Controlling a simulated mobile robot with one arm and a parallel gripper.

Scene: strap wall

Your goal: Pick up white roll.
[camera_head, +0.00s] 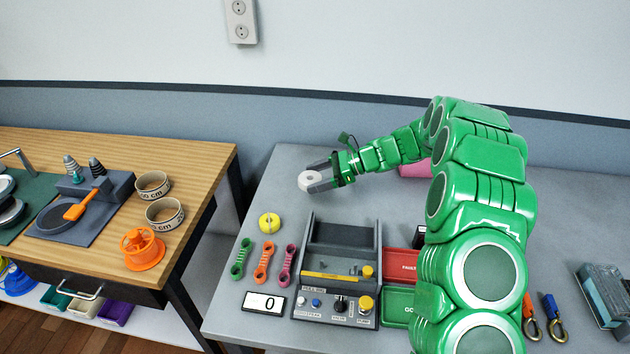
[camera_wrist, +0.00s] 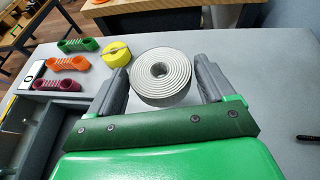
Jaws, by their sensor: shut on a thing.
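The white roll (camera_head: 308,181) is a coiled strap with a small centre hole. In the wrist view the white roll (camera_wrist: 161,76) sits between the two grey fingers of my gripper (camera_wrist: 163,85), its spiral face towards the camera. In the head view my gripper (camera_head: 318,179) is shut on the roll, over the back left part of the grey table. Whether the roll touches the table or is held just above it, I cannot tell.
A yellow roll (camera_head: 269,223) lies in front and left of it. Green, orange and magenta wrench-shaped pieces (camera_head: 264,262) lie nearer. A grey test device (camera_head: 340,260) stands at the middle front. A pink object (camera_head: 413,168) is partly hidden behind my arm. A wooden table (camera_head: 100,150) stands left, across a gap.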

